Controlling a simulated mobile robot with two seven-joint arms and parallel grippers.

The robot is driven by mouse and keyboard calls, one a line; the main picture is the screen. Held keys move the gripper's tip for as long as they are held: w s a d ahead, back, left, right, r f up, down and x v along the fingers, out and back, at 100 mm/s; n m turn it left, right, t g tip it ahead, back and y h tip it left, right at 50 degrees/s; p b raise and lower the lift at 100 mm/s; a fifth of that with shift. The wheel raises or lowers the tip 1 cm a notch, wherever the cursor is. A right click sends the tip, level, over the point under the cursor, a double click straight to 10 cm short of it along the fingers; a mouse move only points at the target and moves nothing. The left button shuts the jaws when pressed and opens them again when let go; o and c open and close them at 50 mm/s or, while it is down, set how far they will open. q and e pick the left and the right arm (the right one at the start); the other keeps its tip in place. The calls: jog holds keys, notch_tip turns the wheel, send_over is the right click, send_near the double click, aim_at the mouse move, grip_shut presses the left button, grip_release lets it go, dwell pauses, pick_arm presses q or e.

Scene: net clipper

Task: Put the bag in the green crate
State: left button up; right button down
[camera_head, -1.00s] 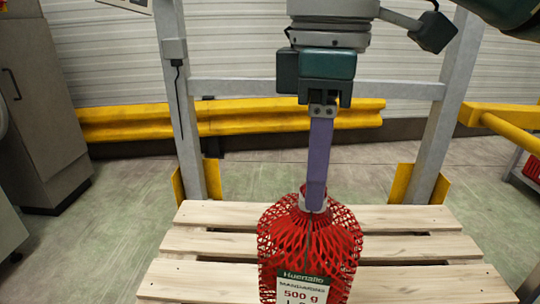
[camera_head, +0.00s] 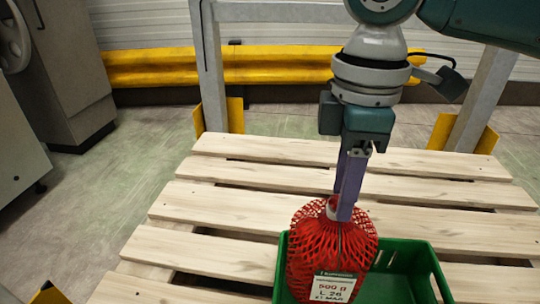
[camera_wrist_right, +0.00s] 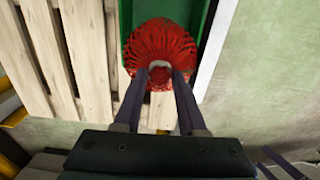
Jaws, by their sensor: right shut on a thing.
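The red net bag (camera_head: 330,250) with a white label hangs upright from my right gripper (camera_head: 342,212), which is shut on its gathered neck. The green crate (camera_head: 418,262) stands on the pallet, partly cut off by the lower picture edge. In the head view the bag overlaps the crate's left part; its lower end is cut off, so I cannot tell whether it touches the crate floor. In the right wrist view the fingers (camera_wrist_right: 158,82) close around the neck of the bag (camera_wrist_right: 160,45), with the green crate (camera_wrist_right: 190,18) beyond and beside it. My left gripper is out of view.
The slatted wooden pallet (camera_head: 240,192) has bare boards left of and behind the crate. A metal frame post (camera_head: 208,70) and a yellow rail (camera_head: 270,65) stand behind it. A grey cabinet (camera_head: 65,75) is at the left.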

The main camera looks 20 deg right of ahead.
aim_at(335, 226)
notch_tip(335, 226, down, 7)
jog(key=shift+r+b, duration=0.1)
jog(key=shift+b, duration=0.95)
notch_tip(335, 226, down, 4)
jog(key=shift+b, duration=0.9)
jog(key=shift+c, duration=2.4)
grip_release()
